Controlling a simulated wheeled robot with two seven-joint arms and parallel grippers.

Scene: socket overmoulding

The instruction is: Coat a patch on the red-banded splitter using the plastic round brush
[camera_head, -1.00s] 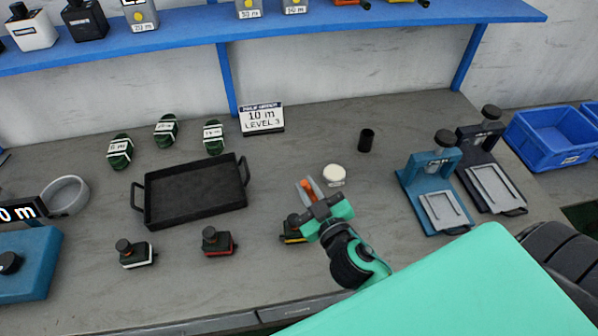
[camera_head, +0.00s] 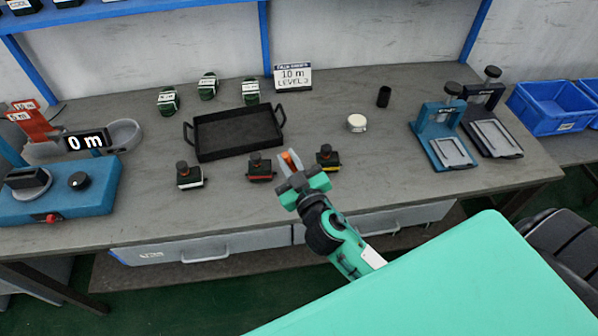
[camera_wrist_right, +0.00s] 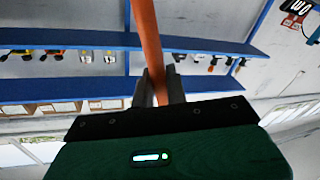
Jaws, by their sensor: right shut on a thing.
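The red-banded splitter (camera_head: 261,170) is a small black block with a dark knob on top. It stands upright on the bench in front of the black tray. My right gripper (camera_head: 290,165) is just right of it, apart from it as far as I can tell. It is shut on an orange shaft (camera_head: 289,158), which looks like the brush handle. The same orange shaft (camera_wrist_right: 149,45) runs up from between the fingers (camera_wrist_right: 158,88) in the right wrist view. The bristle end cannot be made out. My left gripper is out of view.
A white-banded splitter (camera_head: 188,178) stands left and a yellow-banded one (camera_head: 328,160) right. Behind are the black tray (camera_head: 198,151), a white round pot (camera_head: 356,123) and a black cylinder (camera_head: 384,97). Two presses stand at right, a blue scale (camera_head: 105,195) at left.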

